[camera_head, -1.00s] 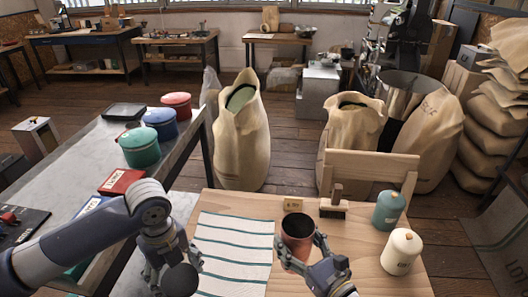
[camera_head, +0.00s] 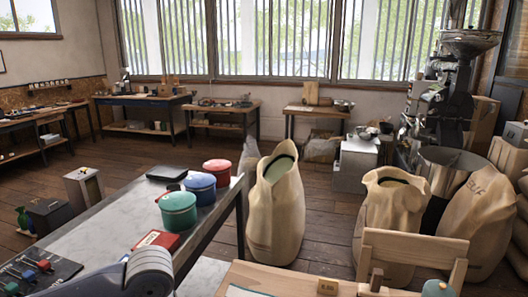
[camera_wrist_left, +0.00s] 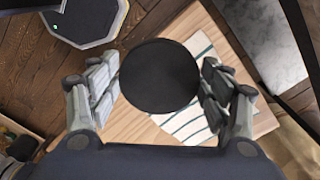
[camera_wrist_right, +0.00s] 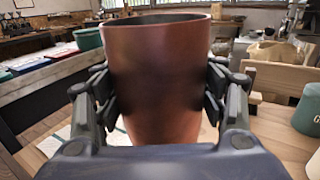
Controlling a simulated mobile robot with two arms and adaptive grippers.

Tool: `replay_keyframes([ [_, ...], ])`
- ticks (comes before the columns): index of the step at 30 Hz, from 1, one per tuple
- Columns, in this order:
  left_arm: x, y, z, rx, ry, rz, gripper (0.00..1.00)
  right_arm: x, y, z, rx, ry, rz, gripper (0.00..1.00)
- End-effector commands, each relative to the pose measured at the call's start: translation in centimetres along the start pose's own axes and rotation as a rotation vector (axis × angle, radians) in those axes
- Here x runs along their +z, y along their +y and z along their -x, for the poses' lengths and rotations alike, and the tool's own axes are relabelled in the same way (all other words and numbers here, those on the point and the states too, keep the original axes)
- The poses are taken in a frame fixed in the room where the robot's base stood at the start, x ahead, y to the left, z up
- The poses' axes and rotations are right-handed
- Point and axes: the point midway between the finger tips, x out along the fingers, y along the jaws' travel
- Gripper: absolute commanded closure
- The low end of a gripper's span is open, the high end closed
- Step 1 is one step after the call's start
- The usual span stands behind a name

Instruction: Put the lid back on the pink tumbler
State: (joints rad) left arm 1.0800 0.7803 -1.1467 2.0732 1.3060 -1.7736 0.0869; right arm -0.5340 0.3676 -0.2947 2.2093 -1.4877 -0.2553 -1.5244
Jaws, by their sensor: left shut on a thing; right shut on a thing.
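In the left wrist view a round dark lid (camera_wrist_left: 160,75) sits between the fingers of my left gripper (camera_wrist_left: 160,92), which is shut on it. Its flat face fills the space between the fingers. In the right wrist view the tumbler (camera_wrist_right: 158,80), a metallic copper-pink cup, is upright with its rim (camera_wrist_right: 155,19) uncovered. My right gripper (camera_wrist_right: 158,98) is shut around its sides. The head view shows neither gripper, lid nor tumbler.
The wooden table (camera_head: 255,274) is at the bottom of the head view, with a striped cloth (camera_wrist_left: 188,122) seen from the left wrist. A grey bench (camera_head: 125,218) with green (camera_head: 178,212), blue (camera_head: 200,188) and red (camera_head: 217,172) canisters stands left. Sacks (camera_head: 275,205) stand behind.

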Motion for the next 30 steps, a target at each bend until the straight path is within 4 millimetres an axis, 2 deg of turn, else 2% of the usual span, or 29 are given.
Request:
replay_keyframes([
  [12,2.6,1.7,2.1,-0.008,-0.004,0.710,0.44,2.4,-0.8,4.1,-0.121,0.014,-0.007,0.77],
  [18,3.6,2.4,2.9,-0.014,-0.004,0.969,0.44,3.3,-1.3,5.5,-0.167,0.025,-0.010,0.77],
  [24,4.0,2.7,3.1,-0.016,-0.005,1.089,0.44,3.6,-1.6,6.1,-0.189,0.031,-0.010,0.77],
  [30,4.1,2.7,3.2,-0.016,-0.005,1.107,0.44,3.7,-1.7,6.2,-0.192,0.031,-0.010,0.77],
])
